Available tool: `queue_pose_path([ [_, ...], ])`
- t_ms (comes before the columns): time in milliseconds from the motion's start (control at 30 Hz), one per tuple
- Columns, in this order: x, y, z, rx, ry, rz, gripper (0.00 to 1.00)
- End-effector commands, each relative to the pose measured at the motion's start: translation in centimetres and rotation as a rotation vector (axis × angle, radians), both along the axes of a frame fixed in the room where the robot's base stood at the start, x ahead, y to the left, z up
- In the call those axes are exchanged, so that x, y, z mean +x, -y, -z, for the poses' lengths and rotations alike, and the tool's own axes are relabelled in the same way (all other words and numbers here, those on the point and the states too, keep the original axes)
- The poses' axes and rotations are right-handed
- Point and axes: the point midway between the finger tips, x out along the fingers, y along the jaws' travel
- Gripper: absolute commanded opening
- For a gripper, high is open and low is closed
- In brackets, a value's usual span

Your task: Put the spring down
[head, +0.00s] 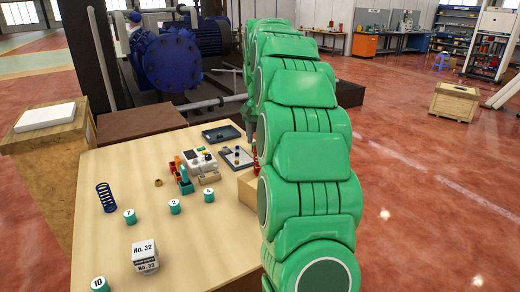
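A dark blue coil spring (106,197) stands upright on the left part of the wooden table (205,245), apart from my arm. A small red piece (255,160), possibly a second spring, shows at the left edge of my green arm, beside the grey tray. Most of it is hidden behind the arm. My gripper is hidden behind my arm, so I cannot see its fingers or whether they hold the red piece.
Teal numbered cylinders (130,216) and a white "No. 32" block (145,256) stand toward the front. A white device (198,162), a dark tray (221,134) and a grey tray (237,157) sit at the back. A tan box (247,188) is beside my arm.

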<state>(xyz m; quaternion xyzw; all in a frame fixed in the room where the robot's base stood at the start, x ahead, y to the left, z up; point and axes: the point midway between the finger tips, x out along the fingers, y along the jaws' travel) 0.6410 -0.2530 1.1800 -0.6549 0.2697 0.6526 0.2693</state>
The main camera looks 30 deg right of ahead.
Motion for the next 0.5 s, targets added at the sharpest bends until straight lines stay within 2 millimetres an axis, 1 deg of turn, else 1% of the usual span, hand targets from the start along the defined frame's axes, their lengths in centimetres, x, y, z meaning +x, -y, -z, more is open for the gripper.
queue_pose_path([
  [33,0.0,0.0,-0.7,0.0,0.0,0.0,0.56],
  [200,0.1,0.0,-2.3,-0.001,0.001,0.0,0.56],
  [333,0.0,0.0,-3.0,0.001,-0.001,0.0,0.56],
  [500,-0.1,0.0,-3.2,0.001,-0.003,0.0,0.56],
])
